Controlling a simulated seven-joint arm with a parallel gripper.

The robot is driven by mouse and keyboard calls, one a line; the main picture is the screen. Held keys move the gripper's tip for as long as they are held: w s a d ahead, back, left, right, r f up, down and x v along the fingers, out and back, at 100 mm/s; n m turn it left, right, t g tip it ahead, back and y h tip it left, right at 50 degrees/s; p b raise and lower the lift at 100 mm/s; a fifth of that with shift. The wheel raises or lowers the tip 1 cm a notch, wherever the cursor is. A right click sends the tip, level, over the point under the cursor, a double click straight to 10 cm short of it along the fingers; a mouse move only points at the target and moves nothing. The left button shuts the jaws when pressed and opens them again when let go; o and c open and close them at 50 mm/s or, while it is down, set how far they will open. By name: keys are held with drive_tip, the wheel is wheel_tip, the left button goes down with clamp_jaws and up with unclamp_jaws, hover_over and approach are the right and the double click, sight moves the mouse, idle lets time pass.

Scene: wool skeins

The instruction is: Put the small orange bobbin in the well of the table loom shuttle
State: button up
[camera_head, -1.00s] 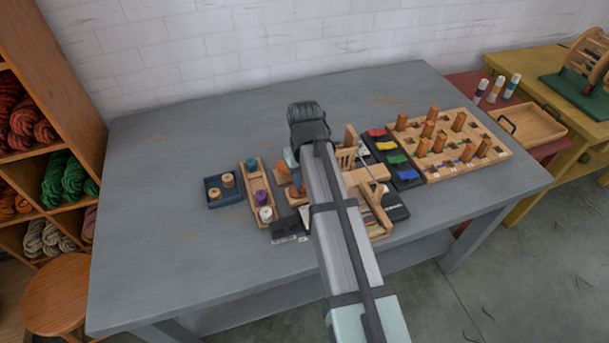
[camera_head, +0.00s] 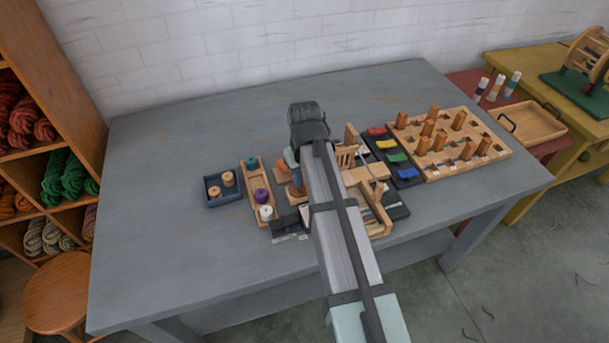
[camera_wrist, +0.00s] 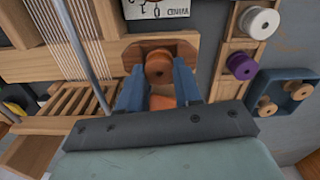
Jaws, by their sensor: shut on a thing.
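My gripper (camera_wrist: 158,72) is shut on a small orange-brown bobbin (camera_wrist: 158,66), which sits between the blue fingertips in the wrist view. Directly behind the bobbin is a wooden piece with a dark reddish hollow (camera_wrist: 132,52), seemingly the shuttle. The bobbin overlaps this hollow; I cannot tell whether it rests inside or hangs above. Another orange thing (camera_wrist: 162,102) shows between the fingers, nearer the palm; it also seems to show in the head view (camera_head: 282,167), left of the gripper. My arm hides much of this area in the head view.
The wooden loom (camera_wrist: 85,100) with its threads stands close beside the gripper. On the other side are a wooden tray (camera_head: 252,180) with white (camera_wrist: 258,22) and purple (camera_wrist: 242,66) bobbins, and a blue tray (camera_wrist: 307,76). A pegboard (camera_head: 492,150) lies farther right.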

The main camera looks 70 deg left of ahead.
drive_tip(key=shift+f, duration=0.1)
drive_tip(key=o, duration=1.4)
drive_tip(key=shift+o, duration=0.2)
drive_tip(key=shift+w, duration=0.1)
drive_tip(key=shift+c, duration=0.4)
drive_tip(key=shift+r, duration=0.8)
drive_tip(key=shift+o, duration=0.7)
drive_tip(key=shift+r, duration=3)
